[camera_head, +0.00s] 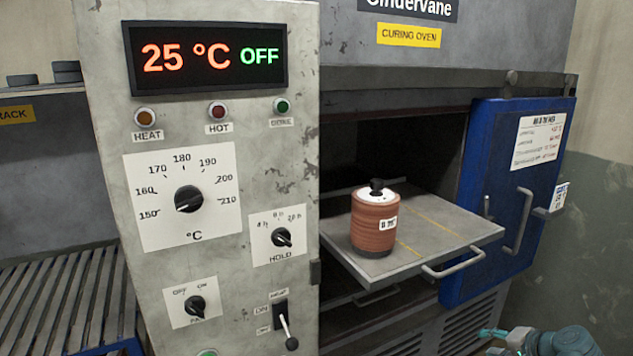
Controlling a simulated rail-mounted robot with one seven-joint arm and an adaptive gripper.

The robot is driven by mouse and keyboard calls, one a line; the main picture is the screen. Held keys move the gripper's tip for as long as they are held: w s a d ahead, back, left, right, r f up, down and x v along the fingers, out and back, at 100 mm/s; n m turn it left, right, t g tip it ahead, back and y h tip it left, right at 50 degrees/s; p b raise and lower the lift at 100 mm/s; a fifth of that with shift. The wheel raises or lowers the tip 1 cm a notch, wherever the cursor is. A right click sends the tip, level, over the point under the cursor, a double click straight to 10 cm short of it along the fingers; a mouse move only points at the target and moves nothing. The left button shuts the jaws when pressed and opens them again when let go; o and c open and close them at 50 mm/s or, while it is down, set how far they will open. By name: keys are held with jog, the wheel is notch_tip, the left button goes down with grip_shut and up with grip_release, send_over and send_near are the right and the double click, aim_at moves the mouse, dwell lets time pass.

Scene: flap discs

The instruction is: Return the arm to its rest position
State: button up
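Part of my arm (566,344) shows at the bottom right edge, low in front of the oven. A small teal end piece (491,333) points left from it. It may be my gripper, but it is too small and cut off to tell whether it is open or shut. It is apart from the oven tray (455,226) and from the stack of reddish-brown discs (372,226). The stack stands upright on the pulled-out tray, with a white top plate, a black knob and a small label.
The blue oven door (490,250) stands open at the right. The control panel (230,310) on the left reads 25 °C OFF, with dials and a lever switch (287,325). A slatted rack (50,310) stands at the far left.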

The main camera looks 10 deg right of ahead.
jog(key=s+a+f+n+g, duration=0.25)
jog(key=a+f, duration=0.35)
jog(key=f, duration=0.4)
jog(key=s+a+f+n+g, duration=0.1)
jog(key=s+a+f+g, duration=0.3)
jog(key=f, duration=0.6)
jog(key=a+f+n+g, duration=0.2)
jog(key=a+f, duration=0.5)
jog(key=f, duration=0.3)
jog(key=s+a+f+n+g+h, duration=0.1)
jog(key=s+a+f+n+g, duration=0.1)
jog(key=s+a+f, duration=0.3)
jog(key=s+a+f+n+g, duration=0.2)
jog(key=s+a+f, duration=0.3)
jog(key=s, duration=0.6)
jog(key=s+a+f+n+g+h, duration=0.1)
jog(key=s+a+f+n+g, duration=0.2)
jog(key=s+a+f, duration=0.3)
jog(key=shift+s+f+g+h, duration=0.35)
jog(key=shift+s+g, duration=0.1)
jog(key=shift+s, duration=0.45)
